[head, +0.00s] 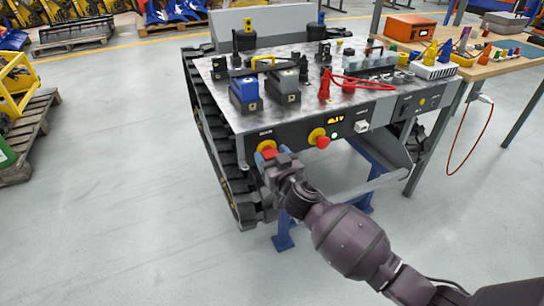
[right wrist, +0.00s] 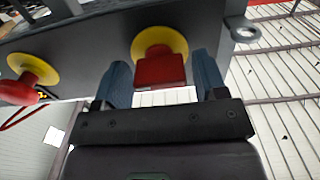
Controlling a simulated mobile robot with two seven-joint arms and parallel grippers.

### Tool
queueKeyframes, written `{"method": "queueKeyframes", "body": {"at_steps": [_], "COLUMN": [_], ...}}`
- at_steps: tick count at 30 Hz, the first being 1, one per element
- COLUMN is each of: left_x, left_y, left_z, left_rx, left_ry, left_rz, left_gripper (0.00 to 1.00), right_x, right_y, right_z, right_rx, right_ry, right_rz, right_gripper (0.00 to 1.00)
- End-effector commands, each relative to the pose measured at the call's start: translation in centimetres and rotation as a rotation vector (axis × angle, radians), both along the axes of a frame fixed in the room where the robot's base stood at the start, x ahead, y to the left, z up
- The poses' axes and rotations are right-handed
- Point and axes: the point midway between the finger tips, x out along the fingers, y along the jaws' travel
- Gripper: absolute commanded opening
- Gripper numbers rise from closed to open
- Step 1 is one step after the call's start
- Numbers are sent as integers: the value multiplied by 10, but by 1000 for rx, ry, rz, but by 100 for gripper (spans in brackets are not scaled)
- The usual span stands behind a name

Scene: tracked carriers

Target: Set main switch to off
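The main switch (head: 266,146) is a red handle on a yellow disc at the left end of the carrier's dark front panel. It also shows in the right wrist view as a red block-shaped handle on a yellow disc (right wrist: 160,68). My right gripper (head: 267,157) is at the switch in the head view and covers part of it. In the right wrist view its two blue fingers (right wrist: 164,82) stand apart, one on each side of the red handle, with a narrow gap on both sides. My left gripper is not in view.
A red mushroom button on a yellow disc (head: 318,137) sits right of the switch, beside a lit display (head: 335,120). Blue and grey connectors (head: 245,92) and a red cable (head: 355,82) lie on top of the carrier. A workbench (head: 500,66) stands at right.

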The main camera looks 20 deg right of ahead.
Motion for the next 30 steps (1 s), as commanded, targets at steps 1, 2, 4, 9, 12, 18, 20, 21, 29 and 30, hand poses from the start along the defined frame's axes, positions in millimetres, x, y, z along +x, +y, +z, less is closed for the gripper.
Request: {"method": "queueKeyframes", "body": {"at_steps": [1,2,4,9,12,18,20,21,29,30], "left_x": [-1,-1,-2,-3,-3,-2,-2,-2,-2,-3], "left_y": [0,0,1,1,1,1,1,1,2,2], "left_z": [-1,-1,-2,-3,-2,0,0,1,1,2], "left_rx": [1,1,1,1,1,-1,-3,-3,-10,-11], "left_ry": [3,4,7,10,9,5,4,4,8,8], "left_rz": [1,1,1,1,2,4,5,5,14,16], "left_gripper": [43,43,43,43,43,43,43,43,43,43], "right_x": [0,0,0,0,0,0,0,0,0,0], "right_y": [0,0,0,0,0,0,-1,0,0,0], "right_z": [0,0,0,0,0,1,1,1,2,2], "right_rx": [0,0,0,0,-5,-58,-88,-112,-324,-363], "right_ry": [0,0,0,0,0,-3,-4,-5,-12,-13], "right_rz": [0,0,0,0,0,-2,-2,-2,-2,-2], "right_gripper": [58,53,42,25,25,25,25,25,25,25]}}
